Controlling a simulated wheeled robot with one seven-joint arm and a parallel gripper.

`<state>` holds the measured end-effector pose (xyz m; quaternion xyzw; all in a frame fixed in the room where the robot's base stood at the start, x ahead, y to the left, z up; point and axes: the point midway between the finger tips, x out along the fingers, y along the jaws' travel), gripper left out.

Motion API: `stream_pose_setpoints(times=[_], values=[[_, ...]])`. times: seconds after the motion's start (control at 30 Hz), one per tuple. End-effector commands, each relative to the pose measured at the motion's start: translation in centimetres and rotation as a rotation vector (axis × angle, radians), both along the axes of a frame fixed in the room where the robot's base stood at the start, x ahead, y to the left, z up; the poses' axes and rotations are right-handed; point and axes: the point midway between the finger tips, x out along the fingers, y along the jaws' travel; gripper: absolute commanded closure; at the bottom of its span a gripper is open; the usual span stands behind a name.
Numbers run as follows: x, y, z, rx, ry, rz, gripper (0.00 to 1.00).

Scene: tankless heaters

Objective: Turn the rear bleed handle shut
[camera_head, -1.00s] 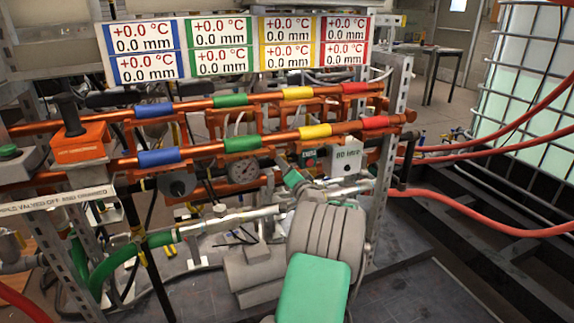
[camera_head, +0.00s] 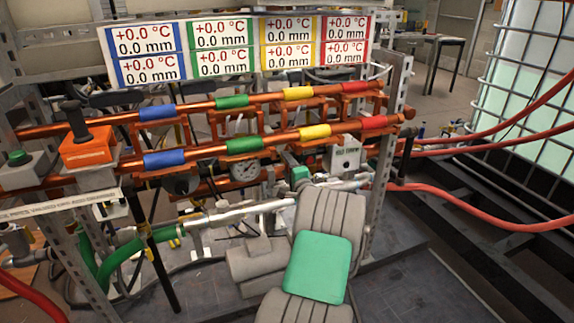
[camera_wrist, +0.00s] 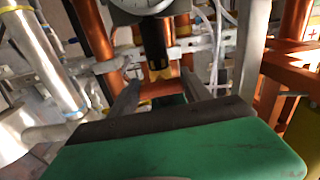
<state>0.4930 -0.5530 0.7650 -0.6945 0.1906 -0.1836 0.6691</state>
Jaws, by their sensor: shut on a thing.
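My gripper (camera_wrist: 158,82) reaches in below a round gauge (camera_wrist: 145,6) in the wrist view. Its two grey fingers stand on either side of a dark handle (camera_wrist: 155,42) with a yellow end, which I take as the bleed handle. The gripper is shut on it, though the exact contact is hard to see. My green and dark wrist body hides the lower part of the wrist view. In the head view the gripper (camera_head: 268,186) is small among the pipes, right of the gauge (camera_head: 246,170). The handle cannot be made out there.
Copper pipes with coloured bands (camera_head: 245,146) run above the gripper. A silver pipe (camera_head: 240,213) runs below and left. A white box (camera_head: 345,153) sits to the right. Red hoses (camera_head: 480,205) cross at right. Metal brackets and pipes crowd the gripper closely.

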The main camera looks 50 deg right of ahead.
Motion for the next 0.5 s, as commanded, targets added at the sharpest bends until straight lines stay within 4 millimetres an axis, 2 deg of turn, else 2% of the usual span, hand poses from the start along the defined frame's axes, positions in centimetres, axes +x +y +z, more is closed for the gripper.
stream_pose_setpoints(times=[0.4, 0.43, 0.5], values=[[-0.02, 0.03, -0.16, 0.009, -0.003, 0.000, 0.84], [-0.02, 0.03, -0.16, 0.009, -0.003, 0.000, 0.42], [-0.02, 0.03, -0.15, 0.008, -0.002, 0.000, 0.36]])
